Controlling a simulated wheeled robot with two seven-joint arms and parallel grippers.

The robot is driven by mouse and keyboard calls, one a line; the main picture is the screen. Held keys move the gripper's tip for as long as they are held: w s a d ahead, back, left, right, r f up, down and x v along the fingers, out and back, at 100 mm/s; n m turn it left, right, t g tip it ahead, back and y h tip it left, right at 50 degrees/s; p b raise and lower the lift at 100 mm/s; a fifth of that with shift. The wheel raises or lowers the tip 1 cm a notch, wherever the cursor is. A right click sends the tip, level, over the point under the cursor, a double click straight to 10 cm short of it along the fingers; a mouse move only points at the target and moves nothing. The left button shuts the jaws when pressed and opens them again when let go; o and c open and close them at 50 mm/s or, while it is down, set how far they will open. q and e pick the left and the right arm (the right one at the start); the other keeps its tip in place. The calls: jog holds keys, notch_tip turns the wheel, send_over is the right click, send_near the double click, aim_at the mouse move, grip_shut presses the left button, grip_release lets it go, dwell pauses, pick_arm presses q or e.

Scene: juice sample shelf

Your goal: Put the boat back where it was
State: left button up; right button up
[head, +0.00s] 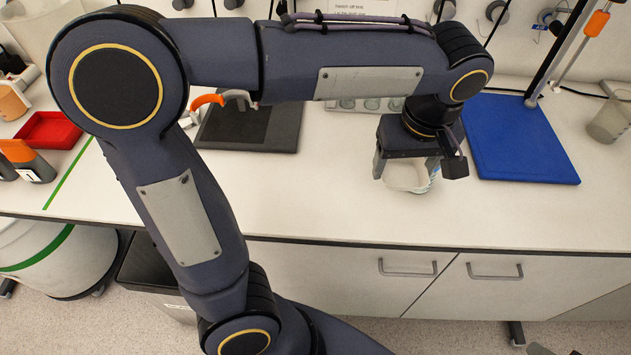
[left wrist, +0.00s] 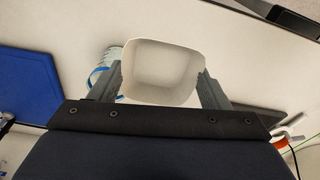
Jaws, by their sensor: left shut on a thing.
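The boat is a small white open dish (head: 404,178) near the front middle of the bench in the head view. In the left wrist view the boat (left wrist: 160,72) shows its open, empty inside. My left gripper (head: 409,168) is shut on it, with one finger against each side, as the left wrist view also shows (left wrist: 161,88). I cannot tell whether its base touches the bench. My right gripper is not identifiable in view.
A blue mat (head: 520,140) lies right of the gripper, and a dark flat pad (head: 250,128) lies left. A blue-and-white item (left wrist: 106,72) is beside or behind the boat. A beaker (head: 610,122) stands far right. The front bench strip is clear.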

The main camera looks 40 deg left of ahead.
pick_arm(q)
jog(key=w+a+f, duration=0.1)
jog(key=a+f, duration=0.3)
jog(key=a, duration=0.4)
send_over(336, 178)
jog(key=d, duration=0.2)
jog(key=f, duration=0.3)
jog(key=f+p, duration=0.1)
jog(key=shift+s+a+f, duration=0.25)
jog(key=shift+s+f, duration=0.05)
jog(key=shift+s, duration=0.05)
jog(key=shift+w+a+f, duration=0.1)
jog(key=shift+a+f, duration=0.3)
jog(key=shift+f, duration=0.05)
jog(key=shift+a+f, duration=0.2)
jog(key=shift+f, duration=1.6)
jog(key=shift+f+b, duration=0.25)
jog(key=shift+b, duration=0.15)
jog(key=o, duration=1)
jog(key=shift+r, duration=0.1)
jog(key=shift+c, duration=0.2)
